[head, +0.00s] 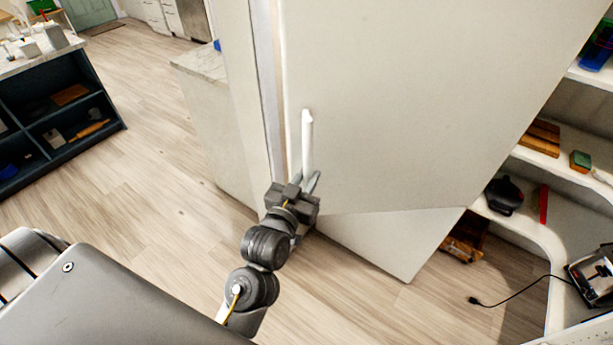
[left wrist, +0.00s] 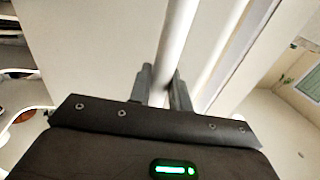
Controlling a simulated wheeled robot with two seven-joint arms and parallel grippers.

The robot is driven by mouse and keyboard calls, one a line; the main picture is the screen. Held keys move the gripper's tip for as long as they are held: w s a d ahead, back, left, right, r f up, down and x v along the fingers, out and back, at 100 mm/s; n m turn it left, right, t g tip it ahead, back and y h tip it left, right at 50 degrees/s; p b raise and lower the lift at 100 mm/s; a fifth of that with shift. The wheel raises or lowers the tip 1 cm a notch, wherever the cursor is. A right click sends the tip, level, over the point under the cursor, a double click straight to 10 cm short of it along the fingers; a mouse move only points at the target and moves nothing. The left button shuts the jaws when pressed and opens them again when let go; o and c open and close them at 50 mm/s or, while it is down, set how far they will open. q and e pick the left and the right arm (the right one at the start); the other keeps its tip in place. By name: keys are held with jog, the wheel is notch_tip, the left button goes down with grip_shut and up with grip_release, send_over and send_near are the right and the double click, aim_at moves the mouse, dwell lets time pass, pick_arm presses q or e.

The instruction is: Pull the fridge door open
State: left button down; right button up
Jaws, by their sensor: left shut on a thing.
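The white fridge door (head: 410,100) fills the middle of the head view. A long white vertical handle (head: 307,140) stands out near its left edge. My left gripper (head: 309,180) is at the lower part of the handle, with its fingers on both sides of it. In the left wrist view the handle (left wrist: 174,45) runs between the two fingers (left wrist: 163,88), and they are shut on it. A narrow gap or frame strip shows along the door's left edge; I cannot tell how far the door stands from the fridge body. My right gripper is not in view.
Curved white corner shelves (head: 535,225) with several items stand to the right of the fridge. A counter (head: 205,65) is behind left, and a dark shelf unit (head: 60,115) is far left. The wooden floor (head: 150,150) between is clear.

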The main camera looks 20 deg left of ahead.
pick_arm(q)
jog(key=shift+d+r, duration=0.1)
jog(key=shift+d, duration=0.05)
jog(key=c, duration=1.3)
grip_release()
jog(key=shift+c, duration=0.2)
jog(key=shift+s, duration=0.3)
jog(key=s+b, duration=0.2)
jog(key=s, duration=0.8)
